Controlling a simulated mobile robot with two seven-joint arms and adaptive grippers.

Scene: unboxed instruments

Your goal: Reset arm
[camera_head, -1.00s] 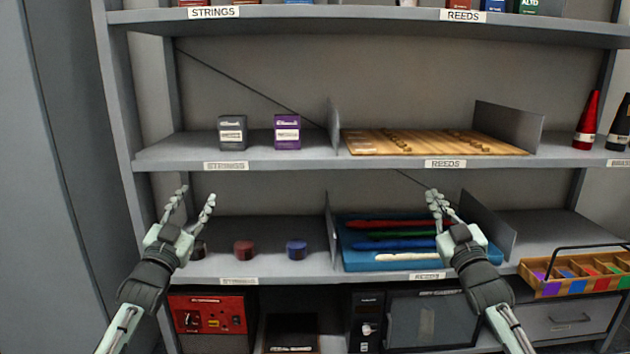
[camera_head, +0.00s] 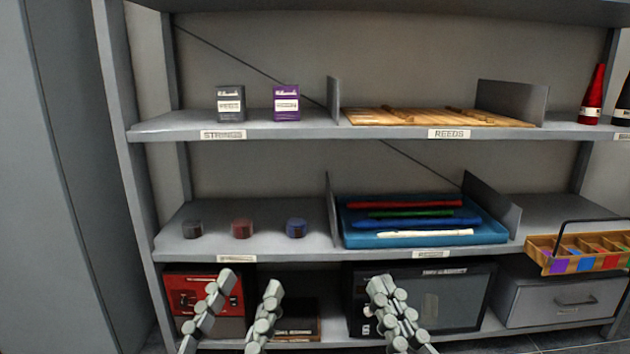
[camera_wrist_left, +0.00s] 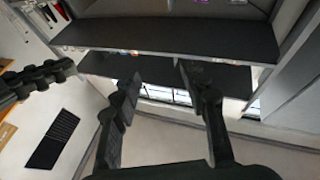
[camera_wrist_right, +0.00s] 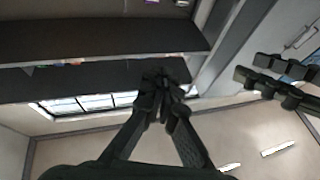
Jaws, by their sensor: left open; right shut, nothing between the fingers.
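My left gripper (camera_head: 247,285) is low in the head view, in front of the lower shelf's red box. Its two fingers are spread apart with nothing between them, and they show open in the left wrist view (camera_wrist_left: 158,85). My right gripper (camera_head: 380,284) is low and to the right of it, in front of the black cabinet. Its fingers are together and hold nothing, and they meet in the right wrist view (camera_wrist_right: 165,80). Both grippers are clear of the objects on the shelves. My forearms are below the head view.
A shelf unit holds two string boxes (camera_head: 258,103), a wooden tray (camera_head: 437,117), a blue tray (camera_head: 420,238) with recorders, and three small round tins (camera_head: 242,229). A red box (camera_head: 187,290), a black cabinet (camera_head: 470,300) and a compartmented wooden carrier (camera_head: 545,262) are lower down.

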